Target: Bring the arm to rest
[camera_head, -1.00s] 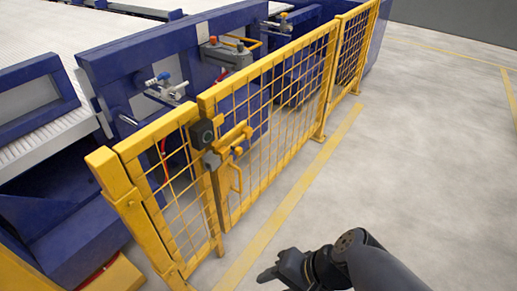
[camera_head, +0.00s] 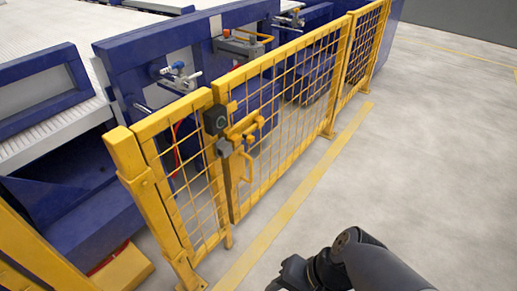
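My gripper (camera_head: 287,280) shows only in part at the bottom edge of the head view, right of the yellow floor line. My dark arm reaches to it from the bottom right. The fingertips are cut off or too dark to read, so I cannot tell whether it is open or shut. I see nothing held in the part that shows. No pipe shows.
A yellow mesh fence (camera_head: 280,110) with a gate latch (camera_head: 238,130) runs from lower left to upper right. Blue machine frames (camera_head: 160,50) and a white roller bed (camera_head: 45,105) stand behind it. The grey floor (camera_head: 420,150) on the right is clear.

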